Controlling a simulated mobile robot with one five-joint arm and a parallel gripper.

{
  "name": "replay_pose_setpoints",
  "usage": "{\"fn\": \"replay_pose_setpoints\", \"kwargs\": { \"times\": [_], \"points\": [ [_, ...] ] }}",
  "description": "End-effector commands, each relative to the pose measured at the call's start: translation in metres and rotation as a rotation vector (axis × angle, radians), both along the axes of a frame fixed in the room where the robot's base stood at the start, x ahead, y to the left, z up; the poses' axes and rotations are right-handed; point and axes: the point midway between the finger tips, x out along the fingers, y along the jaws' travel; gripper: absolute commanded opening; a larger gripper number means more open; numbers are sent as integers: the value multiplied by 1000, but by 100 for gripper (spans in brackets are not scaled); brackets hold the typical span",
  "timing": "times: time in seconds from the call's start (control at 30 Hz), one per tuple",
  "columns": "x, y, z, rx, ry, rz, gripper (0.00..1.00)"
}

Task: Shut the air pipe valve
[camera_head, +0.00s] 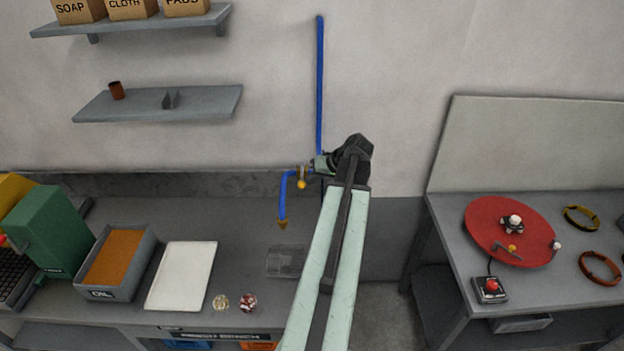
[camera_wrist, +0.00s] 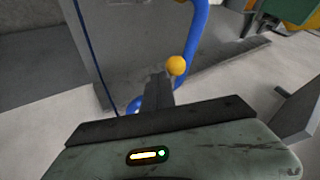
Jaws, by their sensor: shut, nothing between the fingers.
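The blue air pipe (camera_head: 320,85) runs down the wall, and its hooked lower end (camera_head: 284,200) hangs over the bench with a brass nozzle. A valve with a yellow ball knob (camera_head: 302,184) sits beside the hook. My gripper (camera_head: 314,167) is at the valve, its fingers shut with nothing between them. In the wrist view the shut fingers (camera_wrist: 158,88) point toward the yellow ball (camera_wrist: 176,65), which appears just beyond and right of their tips. Whether they touch it I cannot tell. The blue pipe (camera_wrist: 198,35) curves behind the ball. My arm hides part of the wall pipe.
Shelves (camera_head: 160,103) hang at upper left. A table with a red disc (camera_head: 480,222) stands at right.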

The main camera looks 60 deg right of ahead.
Motion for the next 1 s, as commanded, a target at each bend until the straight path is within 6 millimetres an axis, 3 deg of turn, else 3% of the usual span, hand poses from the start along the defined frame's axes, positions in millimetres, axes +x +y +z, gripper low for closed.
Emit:
{"fn": "replay_pose_setpoints", "kwargs": {
  "times": [0.13,0.2,0.5,0.73,1.0],
  "points": [
    [-15,-18,-10,-4,-1,3,0],
    [-30,-10,23,-4,-1,0,0],
    [-70,-3,68,-6,0,2,0],
    [-76,-1,71,-6,0,4,0],
    [-70,1,68,-6,0,13,0]
  ]
}}
